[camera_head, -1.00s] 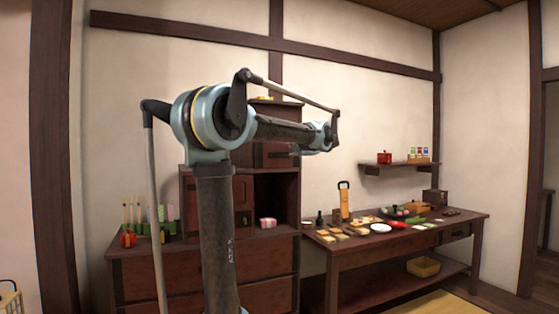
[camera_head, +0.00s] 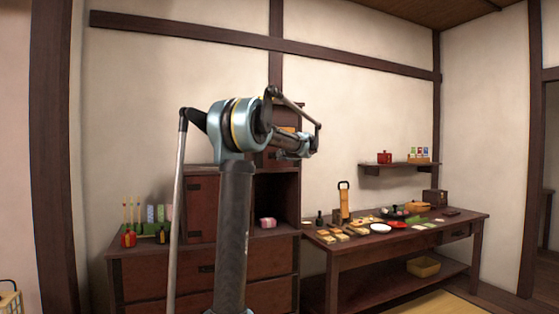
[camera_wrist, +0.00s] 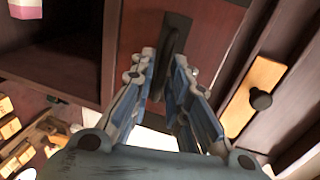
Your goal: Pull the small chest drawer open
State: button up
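The dark red-brown wooden chest (camera_head: 200,205) stands against the wall behind my arm. In the wrist view, a reddish front panel (camera_wrist: 215,35) carries a dark upright handle (camera_wrist: 170,45). A light wooden drawer front (camera_wrist: 250,92) with a round black knob (camera_wrist: 260,99) lies to the right of that panel; its light front also shows in the head view (camera_head: 287,129). My gripper (camera_wrist: 165,60) is open, with its fingertips close to the dark handle, which shows between them. I cannot tell whether they touch it. The light drawer's knob is outside the fingers.
An open compartment (camera_wrist: 50,55) lies left of the panel, with a pink-and-white block (camera_head: 267,222) nearby. Bottles and cups (camera_head: 145,228) stand on the chest at left. A low table (camera_head: 345,250) with food and dishes stands at right, below a wall shelf (camera_head: 398,168).

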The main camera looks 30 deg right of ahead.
jog(key=shift+x, duration=1.15)
jog(key=shift+c, duration=0.6)
grip_shut()
jog(key=f+v, duration=0.3)
jog(key=v, duration=1.5)
jog(key=shift+s, duration=0.35)
jog(key=shift+f, duration=0.15)
